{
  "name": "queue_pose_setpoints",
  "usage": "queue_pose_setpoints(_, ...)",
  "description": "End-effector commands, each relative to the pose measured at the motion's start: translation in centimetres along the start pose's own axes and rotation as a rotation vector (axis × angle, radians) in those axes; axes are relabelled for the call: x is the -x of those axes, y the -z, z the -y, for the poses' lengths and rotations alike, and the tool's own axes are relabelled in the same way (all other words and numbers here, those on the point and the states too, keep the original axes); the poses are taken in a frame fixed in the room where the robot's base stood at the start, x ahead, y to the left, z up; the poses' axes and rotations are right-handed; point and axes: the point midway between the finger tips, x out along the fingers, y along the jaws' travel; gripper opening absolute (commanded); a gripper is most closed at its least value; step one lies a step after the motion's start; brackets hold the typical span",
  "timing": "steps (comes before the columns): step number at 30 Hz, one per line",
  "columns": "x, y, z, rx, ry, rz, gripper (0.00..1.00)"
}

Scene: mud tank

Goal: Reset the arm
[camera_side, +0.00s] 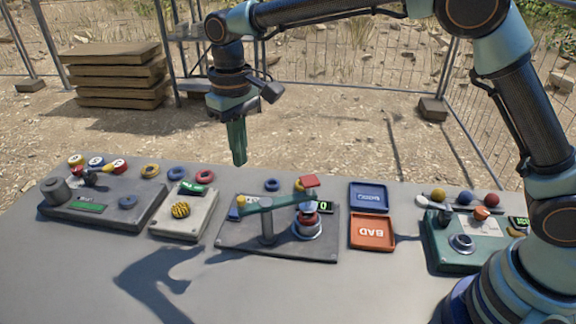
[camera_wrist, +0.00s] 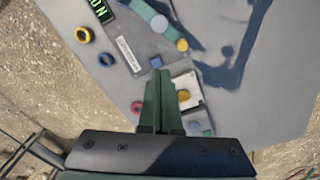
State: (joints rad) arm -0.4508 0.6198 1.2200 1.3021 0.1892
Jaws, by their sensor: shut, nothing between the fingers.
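My gripper (camera_side: 238,160) hangs from my arm, pointing down, in the air above the back part of the table. It is shut and empty. In the wrist view my gripper (camera_wrist: 158,75) shows two green fingers pressed together.
A dark device plate (camera_side: 130,210) stands at the left of the table. A blue tray (camera_side: 369,184) and an orange tray marked BAD (camera_side: 372,243) lie right of centre. A green device (camera_side: 450,256) sits near my base. The table's front (camera_side: 230,295) is clear.

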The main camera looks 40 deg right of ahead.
Motion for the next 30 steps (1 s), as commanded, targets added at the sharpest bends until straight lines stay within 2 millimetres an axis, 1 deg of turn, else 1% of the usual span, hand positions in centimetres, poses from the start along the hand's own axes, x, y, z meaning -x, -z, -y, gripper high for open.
queue_pose_setpoints(9,0.2,0.0,-0.1,-0.001,0.000,-0.002,0.00)
queue_pose_setpoints(11,0.6,-0.2,-0.4,-0.005,0.002,-0.009,0.00)
queue_pose_setpoints(14,1.9,-0.8,-1.7,-0.019,0.006,-0.035,0.00)
queue_pose_setpoints(17,3.8,-2.1,-3.8,-0.043,0.011,-0.077,0.00)
queue_pose_setpoints(21,6.2,-4.9,-7.0,-0.079,0.014,-0.144,0.00)
queue_pose_setpoints(25,7.8,-7.9,-9.6,-0.112,0.011,-0.208,0.00)
queue_pose_setpoints(29,8.7,-11.1,-11.8,-0.146,0.004,-0.272,0.00)
queue_pose_setpoints(30,8.8,-12.1,-12.4,-0.155,0.000,-0.291,0.00)
